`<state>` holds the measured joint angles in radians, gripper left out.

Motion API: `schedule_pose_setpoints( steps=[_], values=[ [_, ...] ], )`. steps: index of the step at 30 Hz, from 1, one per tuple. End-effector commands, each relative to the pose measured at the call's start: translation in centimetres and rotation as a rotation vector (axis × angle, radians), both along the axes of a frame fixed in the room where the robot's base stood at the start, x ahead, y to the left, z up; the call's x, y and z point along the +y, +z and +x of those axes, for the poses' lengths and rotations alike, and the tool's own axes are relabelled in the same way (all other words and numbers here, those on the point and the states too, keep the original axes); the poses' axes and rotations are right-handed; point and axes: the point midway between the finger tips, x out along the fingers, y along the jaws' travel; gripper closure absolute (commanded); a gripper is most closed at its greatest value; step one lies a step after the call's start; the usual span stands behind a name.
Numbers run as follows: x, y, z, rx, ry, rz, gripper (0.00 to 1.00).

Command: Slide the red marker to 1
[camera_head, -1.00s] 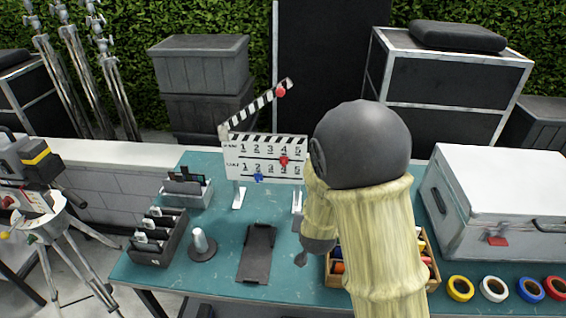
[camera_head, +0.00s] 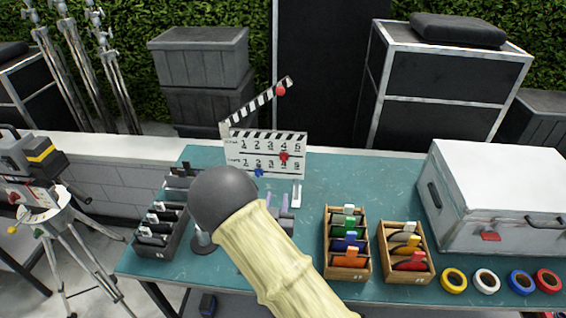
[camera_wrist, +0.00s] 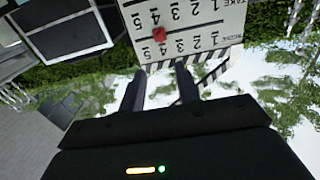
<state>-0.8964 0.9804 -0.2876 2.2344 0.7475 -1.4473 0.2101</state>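The clapperboard (camera_head: 238,158) stands upright on the table, its striped stick raised. Its red marker (camera_head: 284,157) sits below the 4 of the upper number row. Its blue marker (camera_head: 259,173) sits below the 2 of the lower row. My gripper (camera_head: 277,198) is in front of and below the board, partly hidden by my arm. In the wrist view the board appears upside down, with the red marker (camera_wrist: 131,34) beyond the fingertips. The two fingers (camera_wrist: 158,70) are apart with nothing between them. The blue marker is outside the wrist view.
Wooden boxes (camera_head: 363,262) with coloured cards stand right of my arm. Tape rolls (camera_head: 454,281) and a white case (camera_head: 497,170) are farther right. A dark card holder (camera_head: 176,243) is left. The table (camera_head: 335,180) is clear right of the board.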

Motion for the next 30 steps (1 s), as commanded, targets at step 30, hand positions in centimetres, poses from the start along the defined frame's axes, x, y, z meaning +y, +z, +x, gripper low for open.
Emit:
schedule_pose_setpoints(
  steps=[30],
  values=[
    [-0.6,0.3,14.5,0.0,-0.001,0.0,0.67]
  ],
)
